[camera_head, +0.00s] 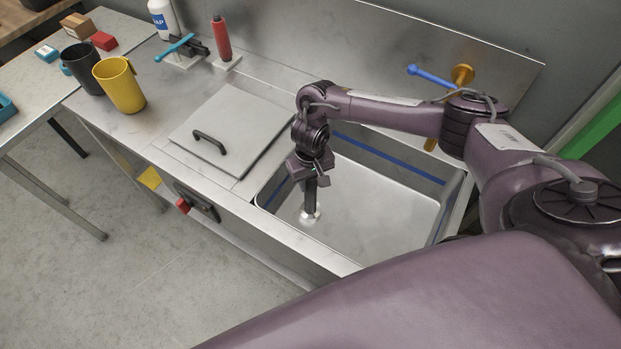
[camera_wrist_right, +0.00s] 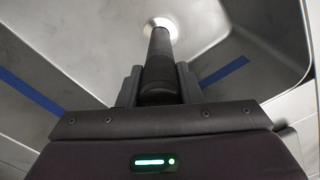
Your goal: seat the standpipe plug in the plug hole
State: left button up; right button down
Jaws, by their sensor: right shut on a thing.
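The standpipe plug is a dark upright tube (camera_head: 310,196) inside the steel sink basin (camera_head: 375,205). My right gripper (camera_head: 312,178) reaches down into the basin from above and is shut on the tube's upper part. In the right wrist view the tube (camera_wrist_right: 158,62) stands between the two fingers and runs away to a pale round spot at the basin floor. That bright round area (camera_head: 310,216) sits at the tube's lower end. The plug hole itself is hidden there, and I cannot tell whether the plug's end is in it. My left gripper is not in view.
A blue-levered tap with an orange flange (camera_head: 462,75) is on the wall behind the basin, beyond my right arm. A lid with a black handle (camera_head: 232,130) lies left of the basin. Yellow (camera_head: 119,85) and black mugs (camera_head: 83,68) stand far left. Blue lines mark the basin walls.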

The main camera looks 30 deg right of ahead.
jog(key=shift+f, duration=0.55)
jog(key=c, duration=0.9)
grip_release()
jog(key=shift+c, duration=0.2)
notch_tip(320, 180, up, 8)
jog(key=shift+f, duration=0.1)
